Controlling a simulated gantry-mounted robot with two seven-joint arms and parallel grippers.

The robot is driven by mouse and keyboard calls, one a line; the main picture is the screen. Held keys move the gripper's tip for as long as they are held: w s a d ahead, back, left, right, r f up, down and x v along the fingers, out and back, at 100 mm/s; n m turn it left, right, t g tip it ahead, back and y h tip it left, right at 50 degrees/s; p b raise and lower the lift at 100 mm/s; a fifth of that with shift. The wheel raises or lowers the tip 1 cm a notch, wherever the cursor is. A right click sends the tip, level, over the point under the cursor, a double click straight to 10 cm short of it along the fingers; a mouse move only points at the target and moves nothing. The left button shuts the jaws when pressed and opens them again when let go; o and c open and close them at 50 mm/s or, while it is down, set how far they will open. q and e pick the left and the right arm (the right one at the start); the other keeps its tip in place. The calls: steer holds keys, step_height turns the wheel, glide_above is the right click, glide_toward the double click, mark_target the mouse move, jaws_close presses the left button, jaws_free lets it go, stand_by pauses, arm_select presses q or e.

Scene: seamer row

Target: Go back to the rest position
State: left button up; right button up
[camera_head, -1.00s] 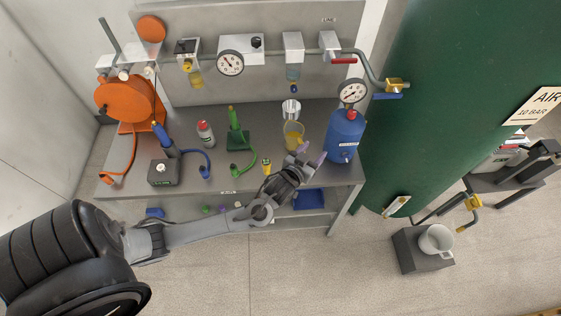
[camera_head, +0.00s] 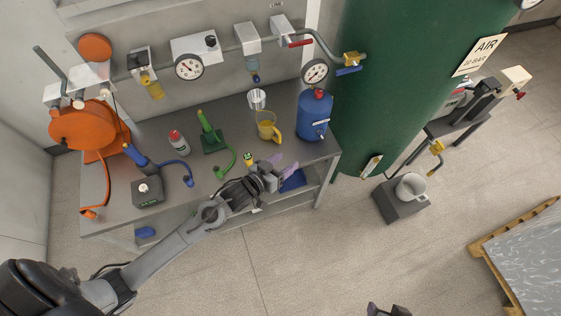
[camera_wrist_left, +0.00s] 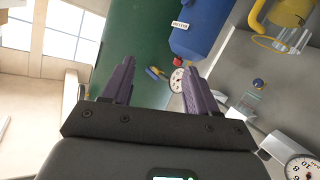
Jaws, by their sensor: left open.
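My left gripper (camera_head: 280,174) is at the front edge of the grey bench (camera_head: 225,180) in the head view, its arm coming in from the lower left. Its jaws are apart with nothing between them. The left wrist view shows its two purple-grey fingers (camera_wrist_left: 157,85) spread, with background visible between them. In the head view a dark gripper-like part of mine (camera_head: 388,310) shows at the bottom edge, mostly cut off; its jaws cannot be made out.
A yellow jug (camera_head: 268,127) and a blue tank (camera_head: 314,116) stand on the bench beyond the left gripper. A green air vessel (camera_head: 410,75) stands to the right. The floor in front is clear.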

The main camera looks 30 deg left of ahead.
stand_by(0.3)
arm_select(q)
steer(key=s+a+r+m+g+y+p, duration=0.1)
steer(key=s+r+g+p, duration=0.4)
steer(key=s, duration=0.7)
steer(key=s+a+r+g+y+p, duration=0.1)
steer(key=s+r+g+y+p, duration=0.1)
steer(key=s+r+g+p, duration=0.3)
steer(key=shift+s+r+m+g+p, duration=0.35)
steer(key=shift+s+r+p, duration=0.8)
steer(key=shift+s, duration=2.2)
